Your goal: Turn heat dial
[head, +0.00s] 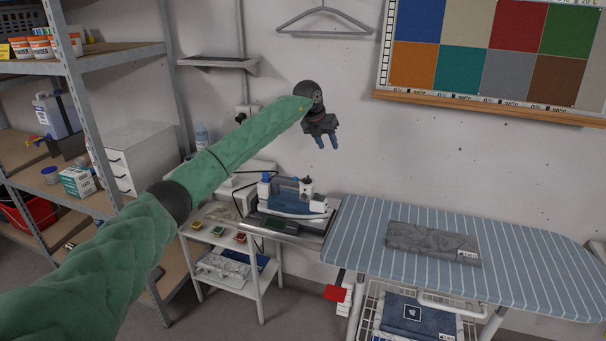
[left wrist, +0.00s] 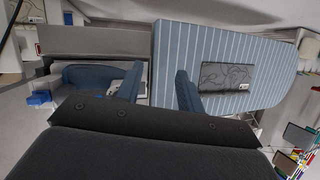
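A blue and white iron (head: 292,197) rests on its dark stand on a small side table, left of the ironing board; it also shows in the left wrist view (left wrist: 88,76), partly hidden by a finger. A dark knob-like part stands on top of the iron, but I cannot tell whether it is the heat dial. My left gripper (head: 327,141) is above and slightly right of the iron, fingers pointing down. In the left wrist view its fingers (left wrist: 158,92) are apart with nothing between them. My right gripper is not in view.
The striped ironing board (head: 520,265) bears a folded grey cloth (head: 432,243). The side table (head: 213,236) holds several small coloured items. A wall shelf (head: 218,62), a hanger (head: 322,18) and a swatch board's ledge (head: 480,105) are on the back wall. Metal shelving stands left.

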